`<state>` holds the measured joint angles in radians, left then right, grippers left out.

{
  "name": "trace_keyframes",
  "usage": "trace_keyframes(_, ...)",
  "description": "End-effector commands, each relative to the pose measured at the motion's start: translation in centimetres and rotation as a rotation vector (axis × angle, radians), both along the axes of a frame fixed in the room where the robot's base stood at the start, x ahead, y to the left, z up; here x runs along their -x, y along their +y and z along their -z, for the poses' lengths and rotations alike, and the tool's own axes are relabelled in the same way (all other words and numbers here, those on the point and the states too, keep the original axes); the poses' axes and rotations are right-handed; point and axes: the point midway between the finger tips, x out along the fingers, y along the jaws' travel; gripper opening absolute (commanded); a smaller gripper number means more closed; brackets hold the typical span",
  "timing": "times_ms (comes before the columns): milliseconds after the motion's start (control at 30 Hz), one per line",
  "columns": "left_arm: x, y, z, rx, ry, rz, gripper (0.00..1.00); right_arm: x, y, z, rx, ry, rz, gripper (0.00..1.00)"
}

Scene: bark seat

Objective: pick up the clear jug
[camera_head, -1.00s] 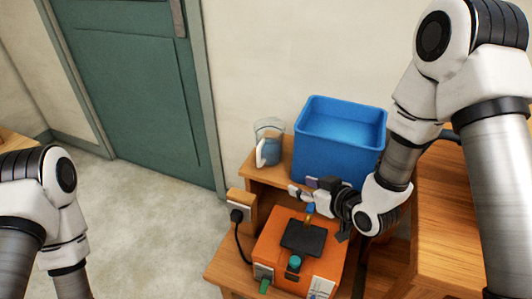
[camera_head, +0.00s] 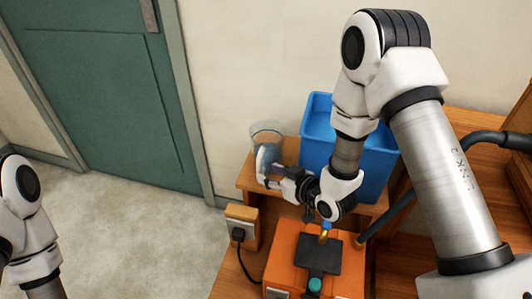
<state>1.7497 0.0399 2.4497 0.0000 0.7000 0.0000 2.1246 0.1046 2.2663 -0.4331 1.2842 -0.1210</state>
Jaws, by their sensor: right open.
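The clear jug (camera_head: 267,138) stands upright at the left end of the wooden shelf, beside the blue bin. Its see-through rim and upper body show, while its lower part is partly hidden by my right gripper. My right gripper (camera_head: 270,172) is open at the near side of the jug and overlaps its lower body and handle in the picture. I cannot tell whether the fingers touch the jug or are around it. Part of my left arm shows at the left edge, but its gripper is out of view.
The blue bin (camera_head: 318,125) stands just right of the jug, partly behind my right arm. An orange box (camera_head: 285,262) with a dark top plate sits below on the lower surface. A wall socket block (camera_head: 241,228) with a plugged-in black cord is left of it. A green door (camera_head: 100,90) is at left.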

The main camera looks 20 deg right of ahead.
Motion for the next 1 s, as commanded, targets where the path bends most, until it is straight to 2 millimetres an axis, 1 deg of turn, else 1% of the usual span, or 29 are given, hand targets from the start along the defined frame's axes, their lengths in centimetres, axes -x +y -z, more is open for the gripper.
trace_keyframes(67,0.0,0.0,0.0,0.000,0.000,0.000,0.40,-0.7,0.3,0.3,0.002,-0.001,-0.001,0.44)
trace_keyframes(300,0.0,0.0,0.1,0.000,0.000,0.000,0.40,-4.5,1.9,2.0,0.000,-0.001,-0.001,0.44)
trace_keyframes(400,0.0,0.0,0.1,0.000,0.000,0.000,0.40,-5.1,2.1,2.2,-0.001,0.000,0.000,0.44)
trace_keyframes(567,0.0,0.0,0.1,0.000,0.000,0.000,0.40,-5.1,2.1,2.2,-0.001,0.002,0.001,0.44)
trace_keyframes(667,0.0,0.0,0.1,0.000,0.000,0.000,0.40,-5.1,2.1,2.2,-0.001,0.002,0.001,0.12)
trace_keyframes(700,0.0,0.0,0.1,0.000,0.000,0.000,0.40,-5.0,2.1,2.2,-0.001,0.002,0.001,0.00)
trace_keyframes(1000,0.0,0.0,0.1,0.000,0.000,0.000,0.40,-5.1,2.1,2.1,-0.001,-0.001,0.001,0.00)
